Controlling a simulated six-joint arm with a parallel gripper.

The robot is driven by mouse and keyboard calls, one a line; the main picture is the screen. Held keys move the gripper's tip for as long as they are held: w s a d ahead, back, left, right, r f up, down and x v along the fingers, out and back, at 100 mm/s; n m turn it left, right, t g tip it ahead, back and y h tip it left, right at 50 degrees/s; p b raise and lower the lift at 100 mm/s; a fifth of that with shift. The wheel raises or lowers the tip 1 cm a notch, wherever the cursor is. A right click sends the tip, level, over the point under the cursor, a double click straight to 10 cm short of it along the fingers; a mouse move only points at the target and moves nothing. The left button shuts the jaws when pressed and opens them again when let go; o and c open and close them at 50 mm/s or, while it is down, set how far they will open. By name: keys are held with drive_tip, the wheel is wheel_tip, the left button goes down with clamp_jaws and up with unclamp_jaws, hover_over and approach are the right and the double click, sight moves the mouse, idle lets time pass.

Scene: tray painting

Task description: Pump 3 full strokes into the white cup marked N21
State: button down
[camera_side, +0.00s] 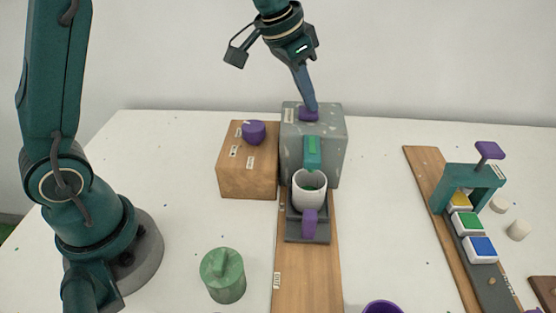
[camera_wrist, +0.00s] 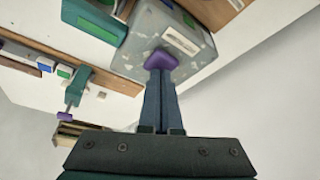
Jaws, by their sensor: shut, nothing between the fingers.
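A grey speckled pump box (camera_side: 335,150) stands at the back centre, with a purple press knob (camera_side: 308,116) on top and a teal spout (camera_side: 312,152) on its front. A white cup (camera_side: 309,191) stands upright under the spout on a dark sliding carriage (camera_side: 310,233) with a purple handle. Some green shows inside the cup; its marking is not readable. My gripper (camera_side: 312,107) is shut and empty, pointing down with its fingertips at the knob, apparently touching it. In the wrist view the fingertips (camera_wrist: 160,71) meet the purple knob (camera_wrist: 162,59).
A wooden block (camera_side: 248,170) with a purple knob stands left of the pump. A green lidded jar (camera_side: 223,277) is at front left. At right are a teal arch (camera_side: 470,180) and a rail with yellow, green and blue pieces. A purple cup (camera_side: 382,307) is at the front edge.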

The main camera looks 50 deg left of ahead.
sight(307, 110)
idle(0.3)
drive_tip(key=shift+r, duration=2.15)
drive_tip(key=shift+f, duration=0.1)
drive_tip(key=shift+f, duration=2.1)
drive_tip(key=shift+r, duration=2.2)
drive_tip(key=shift+f, duration=0.2)
